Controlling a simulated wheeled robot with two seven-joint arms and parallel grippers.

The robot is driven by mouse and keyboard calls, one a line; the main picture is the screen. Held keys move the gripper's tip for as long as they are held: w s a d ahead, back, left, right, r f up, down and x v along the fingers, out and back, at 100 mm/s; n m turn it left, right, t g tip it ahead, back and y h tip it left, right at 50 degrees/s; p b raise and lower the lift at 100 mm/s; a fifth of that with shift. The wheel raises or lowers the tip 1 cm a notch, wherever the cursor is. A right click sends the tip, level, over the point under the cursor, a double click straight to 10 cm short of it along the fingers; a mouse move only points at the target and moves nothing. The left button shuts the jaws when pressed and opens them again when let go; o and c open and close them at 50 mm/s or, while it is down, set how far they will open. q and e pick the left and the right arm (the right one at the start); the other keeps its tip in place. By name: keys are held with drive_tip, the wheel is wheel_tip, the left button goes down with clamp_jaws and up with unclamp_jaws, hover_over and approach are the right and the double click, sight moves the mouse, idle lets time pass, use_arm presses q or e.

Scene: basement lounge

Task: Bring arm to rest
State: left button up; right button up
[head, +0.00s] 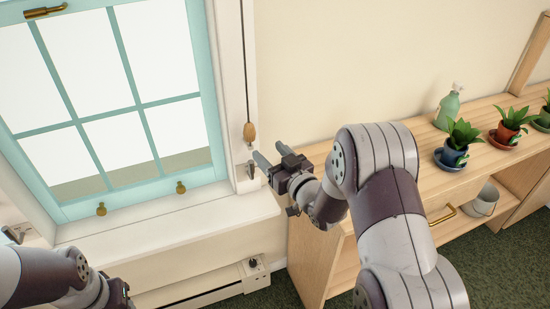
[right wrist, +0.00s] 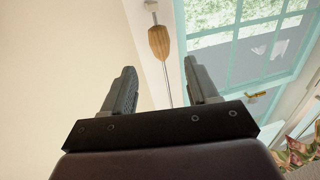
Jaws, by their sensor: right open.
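My right gripper (head: 258,165) is raised in front of the white window frame, left of the wooden shelf unit. It is open, with nothing between its fingers in the right wrist view (right wrist: 160,88). A wooden cord pull (head: 249,132) hangs on a dark cord just above the fingertips in the head view. In the right wrist view the pull (right wrist: 158,42) shows beyond the fingers, apart from them. My left arm comes in at the lower left of the head view; its gripper fingers are not visible.
The teal window (head: 75,130) with brass knobs stands at left above a white sill (head: 170,220). The wooden shelf unit (head: 300,255) holds a green bottle (head: 448,108) and several potted plants (head: 458,145). A metal bucket (head: 484,200) sits on its lower shelf. A baseboard heater (head: 200,290) runs below the sill.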

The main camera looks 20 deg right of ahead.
drive_tip(key=shift+v, duration=0.85)
